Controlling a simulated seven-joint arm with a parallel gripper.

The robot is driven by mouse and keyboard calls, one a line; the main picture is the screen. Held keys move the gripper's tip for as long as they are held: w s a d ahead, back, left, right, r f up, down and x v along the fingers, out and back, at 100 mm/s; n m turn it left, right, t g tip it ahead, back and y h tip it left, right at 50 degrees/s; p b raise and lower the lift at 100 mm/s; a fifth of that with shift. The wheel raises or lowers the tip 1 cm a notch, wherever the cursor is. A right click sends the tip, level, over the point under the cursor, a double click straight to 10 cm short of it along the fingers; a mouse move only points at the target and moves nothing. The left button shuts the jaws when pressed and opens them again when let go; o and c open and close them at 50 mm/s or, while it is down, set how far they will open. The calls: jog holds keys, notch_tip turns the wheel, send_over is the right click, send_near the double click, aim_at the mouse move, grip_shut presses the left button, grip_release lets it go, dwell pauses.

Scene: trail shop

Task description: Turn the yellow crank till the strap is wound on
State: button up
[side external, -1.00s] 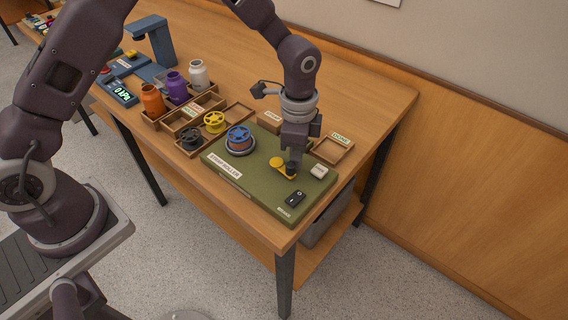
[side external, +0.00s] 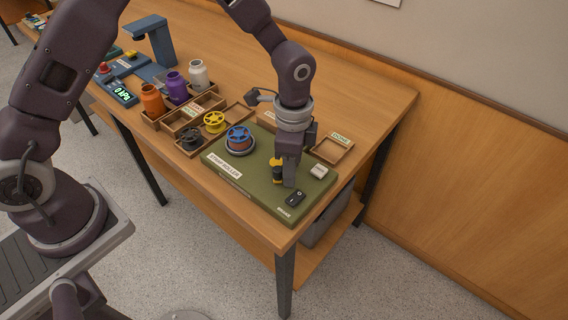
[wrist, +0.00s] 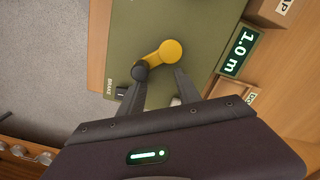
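The yellow crank (side external: 275,162) sits on the green board (side external: 222,155). Its dark knob (side external: 278,176) points toward the board's front edge. In the wrist view the yellow crank (wrist: 171,50) has its dark knob (wrist: 139,70) at the left fingertip. My gripper (side external: 288,184) is low over the board, just right of the knob; in the wrist view my gripper (wrist: 160,76) has its fingertips apart, with nothing gripped between them. Whether the left finger touches the knob I cannot tell. The blue reel (side external: 239,134) with an orange-brown winding stands left of the crank.
A black brake switch (side external: 295,198) lies close in front of my gripper. A small pale block (side external: 319,171) is to its right. A display (wrist: 238,50) reads 1.0 m.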

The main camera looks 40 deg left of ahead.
notch_tip(320, 180, up, 7)
dwell(0.8)
jog(key=shift+r, duration=0.1)
notch_tip(320, 180, up, 10)
jog(key=n+t, duration=0.2)
jog(key=n, duration=0.1)
send_over(263, 177)
jog(key=s+a+r+n+t, duration=0.1)
jog(key=s+a+r+n, duration=0.1)
jog(key=s, duration=0.4)
jog(key=s+a+r+n+t, duration=0.1)
jog(key=s+a+r+n, duration=0.1)
jog(key=s+n, duration=0.2)
jog(key=s+a+r+n+t, duration=0.1)
jog(key=s+a+r+n, duration=0.2)
jog(key=s, duration=0.6)
jog(key=shift+t, duration=0.3)
